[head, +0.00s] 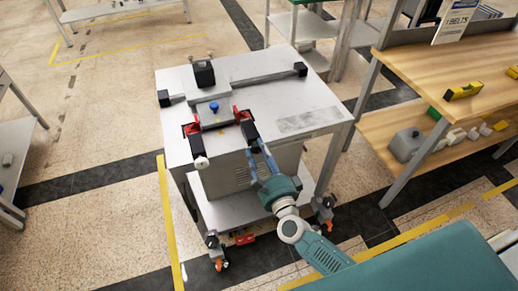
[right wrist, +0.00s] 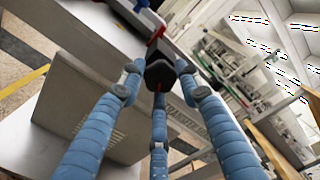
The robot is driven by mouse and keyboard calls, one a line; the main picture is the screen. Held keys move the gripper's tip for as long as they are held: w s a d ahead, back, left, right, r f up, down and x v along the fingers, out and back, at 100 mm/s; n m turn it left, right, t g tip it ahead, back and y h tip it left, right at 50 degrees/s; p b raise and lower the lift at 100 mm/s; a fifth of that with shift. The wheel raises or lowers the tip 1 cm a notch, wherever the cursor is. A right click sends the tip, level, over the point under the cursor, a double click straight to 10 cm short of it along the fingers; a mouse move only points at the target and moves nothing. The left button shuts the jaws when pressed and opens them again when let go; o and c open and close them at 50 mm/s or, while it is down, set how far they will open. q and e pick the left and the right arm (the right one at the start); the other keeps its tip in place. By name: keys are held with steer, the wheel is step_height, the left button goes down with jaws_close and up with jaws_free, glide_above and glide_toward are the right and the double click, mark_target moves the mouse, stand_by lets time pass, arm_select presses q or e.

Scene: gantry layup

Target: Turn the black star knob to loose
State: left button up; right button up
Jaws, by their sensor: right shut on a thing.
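The black star knob (head: 250,132) sits at the right front corner of the gantry carriage on the grey cart. In the right wrist view the knob (right wrist: 160,74) is a dark faceted block with a red mark, between my fingers. My right gripper (head: 257,151) reaches up to it from the front. In the right wrist view the blue fingers of my right gripper (right wrist: 160,90) close around the knob and partly hide it. Whether the knob is loose or tight cannot be told. My left gripper is not in view.
The gantry carriage (head: 216,114) has a blue button (head: 214,106) and red brackets. A dark-ended rail (head: 262,78) crosses the cart top (head: 180,81). A wooden workbench (head: 440,68) stands to the right.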

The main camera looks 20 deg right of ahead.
steer(key=n+p, duration=0.2)
steer(key=n, duration=0.2)
steer(key=shift+d+r+n, duration=0.1)
steer(key=shift+r+n, duration=0.05)
steer(key=shift+n, duration=0.15)
steer(key=n+p, duration=0.1)
steer(key=n, duration=0.2)
steer(key=shift+n, duration=0.4)
steer(key=n+p, duration=0.1)
steer(key=n, duration=0.2)
steer(key=shift+n+p, duration=0.3)
steer(key=n+p, duration=0.1)
steer(key=n, duration=0.2)
steer(key=shift+n, duration=0.3)
steer(key=n+p, duration=0.1)
steer(key=n, duration=0.8)
steer(key=shift+n, duration=0.4)
steer(key=shift+a+n, duration=0.2)
steer(key=shift+n, duration=1.4)
